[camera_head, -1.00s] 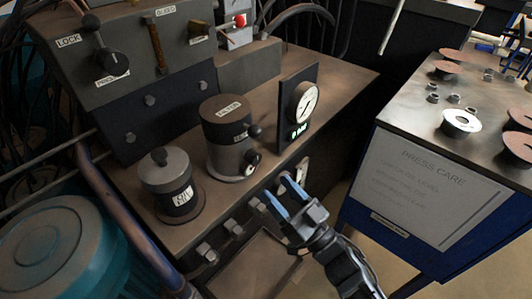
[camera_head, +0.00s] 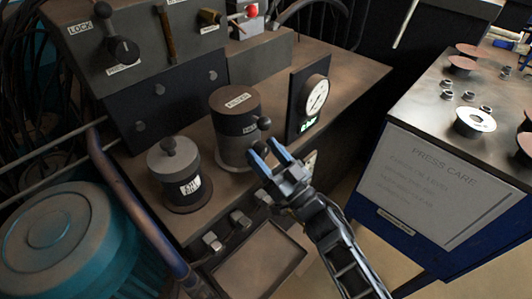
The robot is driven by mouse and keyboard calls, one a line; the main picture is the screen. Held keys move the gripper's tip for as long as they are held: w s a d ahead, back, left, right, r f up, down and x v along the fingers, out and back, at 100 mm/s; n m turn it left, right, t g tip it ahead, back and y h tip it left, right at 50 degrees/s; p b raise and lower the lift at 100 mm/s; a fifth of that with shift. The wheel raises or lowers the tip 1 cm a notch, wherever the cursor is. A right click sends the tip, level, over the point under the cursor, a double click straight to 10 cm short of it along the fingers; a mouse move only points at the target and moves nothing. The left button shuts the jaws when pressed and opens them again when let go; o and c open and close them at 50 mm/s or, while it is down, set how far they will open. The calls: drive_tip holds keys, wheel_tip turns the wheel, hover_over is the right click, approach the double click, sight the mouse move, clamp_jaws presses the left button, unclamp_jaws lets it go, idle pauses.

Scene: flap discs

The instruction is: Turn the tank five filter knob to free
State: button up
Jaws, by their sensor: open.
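The filter tank (camera_head: 234,122) is a dark grey cylinder with a brown top and a label on it, standing on the brown bench. A small black ball knob (camera_head: 264,123) sticks out from its right side, with a small label beside it. My gripper (camera_head: 267,157) is open, with blue-tipped fingers just below this knob and in front of the tank's lower right side. Nothing shows between the fingers. The lower part of the tank's right side is hidden behind the fingers. Whether a finger touches the tank, I cannot tell.
A shorter labelled canister (camera_head: 178,178) with a black top knob stands left of the tank. A round gauge (camera_head: 317,96) on a dark panel stands to the right. A control box with levers (camera_head: 119,47) is behind. Metal fittings (camera_head: 212,240) line the bench's front edge.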

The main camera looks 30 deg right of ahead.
drive_tip(key=shift+c, duration=0.2)
drive_tip(key=c, duration=1)
drive_tip(key=shift+n+y, duration=0.4)
drive_tip(key=shift+n, duration=0.1)
drive_tip(key=n+y, duration=0.1)
drive_tip(key=n, duration=0.1)
drive_tip(key=n+g+y, duration=0.1)
drive_tip(key=n, duration=0.2)
drive_tip(key=shift+d+y, duration=0.1)
drive_tip(key=shift+y, duration=0.2)
drive_tip(key=shift+n+g+y+p, duration=0.3)
drive_tip(key=shift+n+g+y, duration=0.3)
drive_tip(key=shift+n, duration=1.05)
drive_tip(key=shift+n+g+y+p, duration=0.25)
drive_tip(key=shift+n+g+y, duration=0.3)
drive_tip(key=shift+n, duration=1.4)
drive_tip(key=o, duration=1)
